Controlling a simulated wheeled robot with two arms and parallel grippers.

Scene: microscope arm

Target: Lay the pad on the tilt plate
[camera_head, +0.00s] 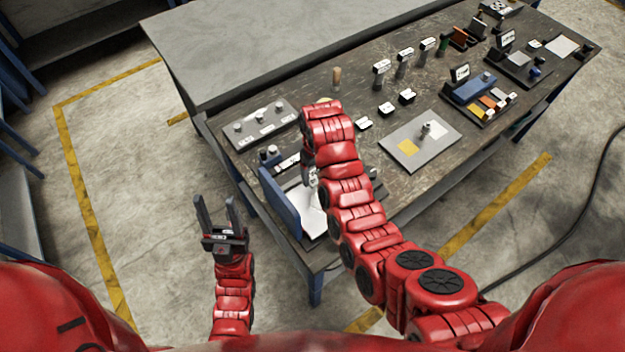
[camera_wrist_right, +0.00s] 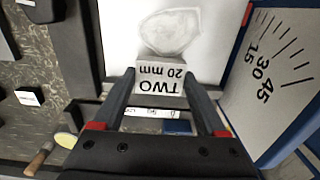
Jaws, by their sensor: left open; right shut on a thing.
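The tilt plate appears as a white surface (camera_head: 303,212) beside a blue upright panel (camera_head: 279,203). In the right wrist view the white surface (camera_wrist_right: 205,55) carries a pale grey, rounded irregular shape (camera_wrist_right: 170,28); I cannot tell whether this is the pad or a marking. My right gripper (camera_wrist_right: 160,90) is shut on a block marked "TWO 20 mm" (camera_wrist_right: 160,77), over the white surface's edge; contact with it is unclear. In the head view my right arm partly hides this area. My left gripper (camera_head: 219,208) is open and empty, left of the bench, over the floor.
The panel's angle scale (camera_wrist_right: 275,65) reads 15, 30, 45. A grey tray with round knobs (camera_head: 262,124) stands behind the plate. A grey board with a yellow square (camera_head: 432,150) lies to the right, with labelled stands (camera_head: 381,72) behind. A wooden handle (camera_head: 337,77) stands farther back.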

